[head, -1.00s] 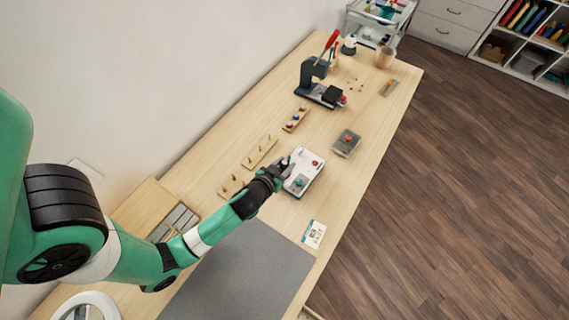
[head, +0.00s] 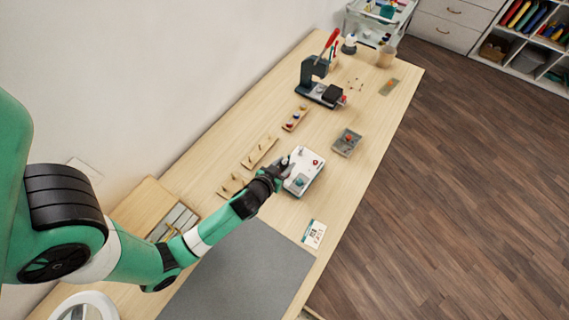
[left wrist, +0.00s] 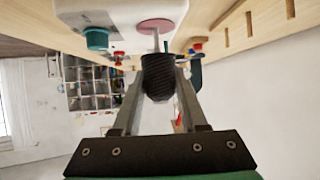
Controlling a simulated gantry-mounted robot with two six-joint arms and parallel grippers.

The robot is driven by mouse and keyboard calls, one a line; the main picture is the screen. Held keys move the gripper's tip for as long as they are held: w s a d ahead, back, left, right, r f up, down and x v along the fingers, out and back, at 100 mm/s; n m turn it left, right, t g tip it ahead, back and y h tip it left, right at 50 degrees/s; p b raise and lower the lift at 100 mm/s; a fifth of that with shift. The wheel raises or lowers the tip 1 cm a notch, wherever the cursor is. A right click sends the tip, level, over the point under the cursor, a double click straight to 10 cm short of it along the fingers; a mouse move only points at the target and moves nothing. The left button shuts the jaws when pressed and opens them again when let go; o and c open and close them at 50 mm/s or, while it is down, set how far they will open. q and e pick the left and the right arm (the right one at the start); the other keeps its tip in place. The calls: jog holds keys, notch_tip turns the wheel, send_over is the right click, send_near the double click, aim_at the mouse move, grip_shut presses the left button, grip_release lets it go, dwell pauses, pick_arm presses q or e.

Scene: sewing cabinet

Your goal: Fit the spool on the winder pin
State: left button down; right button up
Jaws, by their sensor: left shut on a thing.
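The white winder (head: 311,167) stands on the wooden table in the head view. In the left wrist view the winder (left wrist: 120,14) is at the top edge, with a teal knob (left wrist: 97,38) and a thin metal pin (left wrist: 156,42) on a pink disc (left wrist: 155,26). My left gripper (head: 283,168) is at the winder's left side and is shut on a dark ribbed spool (left wrist: 161,78). The spool is in line with the pin, with some pin showing between it and the disc. I cannot tell whether the pin's tip is inside the spool. My right gripper is out of view.
Wooden peg racks (head: 259,151) stand left of the winder. A card (head: 314,234) and a grey mat (head: 245,270) lie in front.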

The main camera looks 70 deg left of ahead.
pick_arm(q)
jog(key=shift+f+b, duration=1.35)
jog(key=shift+f, duration=0.1)
dwell(1.9)
jog(key=shift+c, duration=1.8)
grip_release()
